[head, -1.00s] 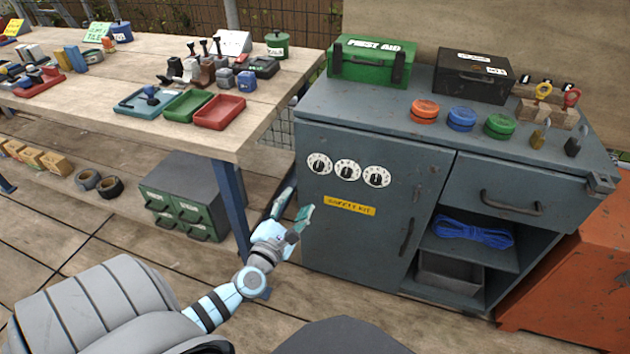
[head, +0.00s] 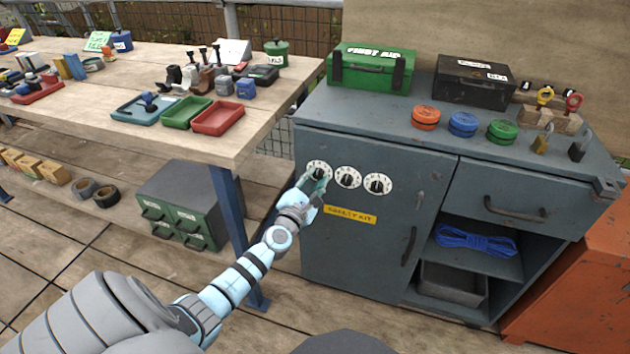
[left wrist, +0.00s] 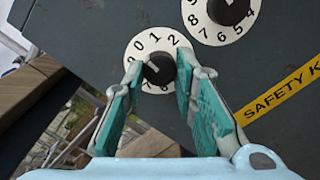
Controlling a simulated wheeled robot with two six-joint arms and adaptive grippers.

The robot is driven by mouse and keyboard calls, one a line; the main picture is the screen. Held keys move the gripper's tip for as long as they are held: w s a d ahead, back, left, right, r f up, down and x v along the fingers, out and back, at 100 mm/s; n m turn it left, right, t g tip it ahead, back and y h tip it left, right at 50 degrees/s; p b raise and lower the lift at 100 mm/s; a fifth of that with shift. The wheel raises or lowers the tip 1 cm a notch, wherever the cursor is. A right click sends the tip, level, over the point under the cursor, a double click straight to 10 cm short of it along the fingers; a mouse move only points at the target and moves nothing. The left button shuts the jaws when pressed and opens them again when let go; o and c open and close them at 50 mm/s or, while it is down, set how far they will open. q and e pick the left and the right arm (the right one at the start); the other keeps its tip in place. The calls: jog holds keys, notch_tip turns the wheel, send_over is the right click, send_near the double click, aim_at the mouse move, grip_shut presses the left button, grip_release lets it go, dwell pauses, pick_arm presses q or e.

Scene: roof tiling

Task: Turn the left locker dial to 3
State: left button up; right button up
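The left locker dial (head: 319,168) is a white numbered disc with a black knob, the leftmost of three dials in a row on the grey cabinet door (head: 370,255). In the left wrist view the dial (left wrist: 158,66) shows 0, 1 and 2 along its top. A light mark on the knob points up and left, but I cannot tell its exact number. My left gripper (head: 314,185) is at this dial. My right gripper is out of view.
The middle dial (head: 347,176) and right dial (head: 378,184) sit close to the right. A yellow SAFETY KIT label (head: 350,215) is below them. The wooden table (head: 120,75) with trays stands left of the cabinet, its leg (head: 228,205) near my left arm.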

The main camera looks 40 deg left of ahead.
pick_arm(q)
jog(key=shift+d, duration=0.1)
grip_shut()
